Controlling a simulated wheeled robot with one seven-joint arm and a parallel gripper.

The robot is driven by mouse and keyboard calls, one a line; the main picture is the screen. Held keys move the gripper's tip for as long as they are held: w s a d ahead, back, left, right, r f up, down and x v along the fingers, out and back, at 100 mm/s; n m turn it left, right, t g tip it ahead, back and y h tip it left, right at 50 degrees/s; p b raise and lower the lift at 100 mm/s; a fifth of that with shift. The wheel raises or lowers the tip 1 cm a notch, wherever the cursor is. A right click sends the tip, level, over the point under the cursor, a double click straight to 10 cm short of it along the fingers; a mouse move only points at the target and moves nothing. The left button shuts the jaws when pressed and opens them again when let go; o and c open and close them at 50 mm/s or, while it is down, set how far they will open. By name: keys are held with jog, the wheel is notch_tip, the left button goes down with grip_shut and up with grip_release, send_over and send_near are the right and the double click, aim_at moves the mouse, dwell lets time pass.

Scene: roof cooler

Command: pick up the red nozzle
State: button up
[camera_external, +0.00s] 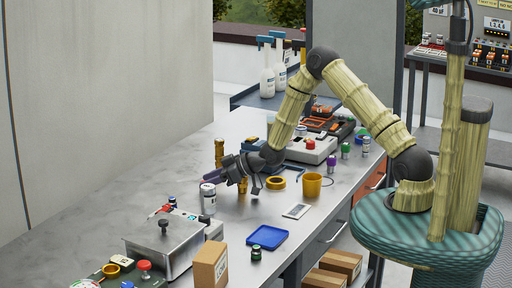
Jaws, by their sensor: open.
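I cannot tell for sure which thing is the red nozzle. A small red part (167,208) shows on top of the grey metal box at the front left of the bench. A red knob (145,265) stands on the green board in front of that box. My gripper (233,182) is open above the middle of the bench, near a white canister (208,199) and a yellow ring (276,183). Its fingers are small and dark here, and nothing shows held between them. It is apart from both red parts.
The grey metal box (165,246), cardboard box (210,266) and blue tray (267,237) stand toward the front. A yellow cup (312,186) is right of my gripper. Spray bottles (267,80) stand behind. The bench's left side (110,205) is bare, beside a tall wall.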

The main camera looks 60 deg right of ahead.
grip_shut()
dwell(0.4)
notch_tip(320, 180, up, 10)
dwell(0.5)
dwell(0.4)
